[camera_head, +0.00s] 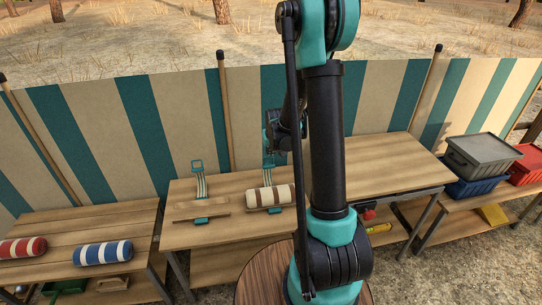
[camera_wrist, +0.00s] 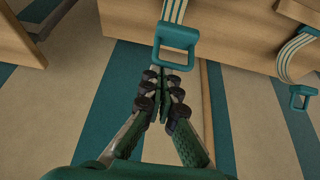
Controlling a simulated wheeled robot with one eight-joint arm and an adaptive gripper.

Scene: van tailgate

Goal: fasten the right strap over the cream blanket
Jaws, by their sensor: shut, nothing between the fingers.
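The cream blanket (camera_head: 283,194), a roll with brown bands, lies on the middle table's right-hand place. The right strap rises behind it and ends in a teal buckle (camera_head: 268,155). In the wrist view this striped strap (camera_wrist: 175,10) and its buckle (camera_wrist: 178,37) hang just beyond my fingertips. My gripper (camera_wrist: 168,82) is shut and empty, its fingertips close to the buckle; I cannot tell whether they touch it. A teal piece (camera_head: 275,210) shows at the blanket's front.
The left strap (camera_head: 197,180) stands up behind an empty wooden holder (camera_head: 200,208); its buckle also shows in the wrist view (camera_wrist: 300,97). A striped fence (camera_head: 185,120) with posts stands close behind the table. Red and blue rolls lie at left; bins (camera_head: 482,155) stand at right.

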